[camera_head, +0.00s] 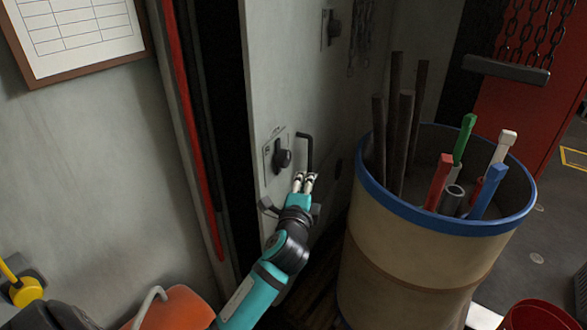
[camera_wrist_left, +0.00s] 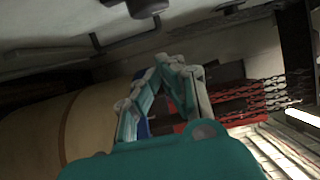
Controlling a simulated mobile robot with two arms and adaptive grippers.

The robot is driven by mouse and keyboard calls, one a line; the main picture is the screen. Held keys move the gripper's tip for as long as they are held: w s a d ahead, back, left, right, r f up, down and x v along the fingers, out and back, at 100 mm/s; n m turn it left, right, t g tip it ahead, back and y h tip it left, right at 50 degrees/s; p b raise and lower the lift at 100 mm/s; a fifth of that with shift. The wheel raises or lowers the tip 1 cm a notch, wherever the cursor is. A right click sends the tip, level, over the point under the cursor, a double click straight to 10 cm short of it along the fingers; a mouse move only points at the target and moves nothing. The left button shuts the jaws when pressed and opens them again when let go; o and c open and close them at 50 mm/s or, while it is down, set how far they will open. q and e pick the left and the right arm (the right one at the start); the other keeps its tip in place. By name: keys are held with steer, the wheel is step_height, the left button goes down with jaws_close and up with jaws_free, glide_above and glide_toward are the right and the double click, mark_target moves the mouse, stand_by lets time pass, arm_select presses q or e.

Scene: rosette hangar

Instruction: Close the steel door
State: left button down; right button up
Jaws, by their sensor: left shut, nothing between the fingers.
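The steel door (camera_head: 275,75) is a grey panel standing ajar in the middle of the head view. A dark gap shows between its near edge and the red-striped frame at left. On its face are a black knob (camera_head: 282,157) on a plate and a dark bent bar handle (camera_head: 308,148). My left gripper (camera_head: 305,178) is shut and empty, just below the bar handle, in front of the door face. I cannot tell whether it touches. In the left wrist view the fingertips (camera_wrist_left: 172,62) meet, with the knob (camera_wrist_left: 147,7) and bar handle (camera_wrist_left: 128,42) beyond. My right gripper is not in view.
A large beige drum (camera_head: 415,255) with a blue rim holds bars and coloured tools close to the right of my left arm. An orange object (camera_head: 175,310) with a handle is at bottom left. A red bucket (camera_head: 537,316) is at bottom right. Floor shows at far right.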

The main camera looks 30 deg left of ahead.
arm_select(q)
steer(key=a+p, duration=0.1)
steer(key=a, duration=0.1)
steer(key=w+a, duration=0.1)
steer(key=a, duration=0.1)
steer(key=shift+w+a+p, duration=0.1)
steer(key=shift+a+p, duration=0.2)
steer(key=shift+p, duration=0.1)
